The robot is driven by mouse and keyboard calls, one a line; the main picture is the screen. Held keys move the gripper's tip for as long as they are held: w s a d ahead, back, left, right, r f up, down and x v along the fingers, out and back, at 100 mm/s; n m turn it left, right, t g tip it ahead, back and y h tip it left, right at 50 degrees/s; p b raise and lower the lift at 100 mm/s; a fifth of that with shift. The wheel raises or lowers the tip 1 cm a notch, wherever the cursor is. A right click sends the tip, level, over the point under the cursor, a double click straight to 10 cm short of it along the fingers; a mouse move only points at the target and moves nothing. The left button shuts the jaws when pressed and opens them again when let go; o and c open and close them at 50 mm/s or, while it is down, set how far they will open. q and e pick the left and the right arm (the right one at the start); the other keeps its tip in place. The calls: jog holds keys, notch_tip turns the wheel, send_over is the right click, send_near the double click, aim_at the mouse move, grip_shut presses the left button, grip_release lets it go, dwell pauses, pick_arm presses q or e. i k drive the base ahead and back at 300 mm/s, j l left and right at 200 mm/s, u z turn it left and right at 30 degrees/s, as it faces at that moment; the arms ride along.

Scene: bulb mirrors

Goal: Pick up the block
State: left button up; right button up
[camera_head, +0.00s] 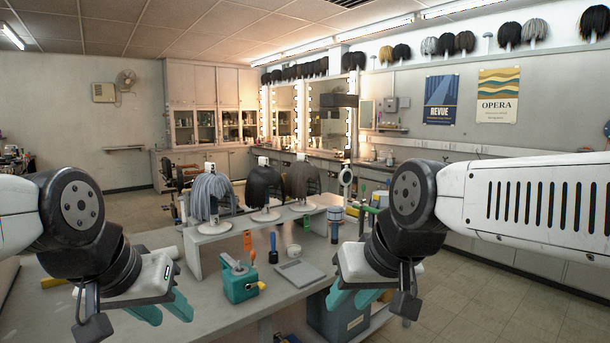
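I cannot tell for sure which thing is the block.
A raised grey shelf (222,236) on the bench carries wig heads with a grey wig (211,194) and dark wigs (263,187). A flat grey tray (299,273) lies right of the teal piece. A blue-grey bin (335,322) is below the bench's right edge.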

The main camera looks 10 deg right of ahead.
aim_at(334, 212)
jog(key=i+l+u, duration=0.1)
jog(key=i+l, duration=1.55)
jog(key=i+l+u, duration=0.15)
jog(key=i+l, duration=0.65)
jog(key=l, duration=0.1)
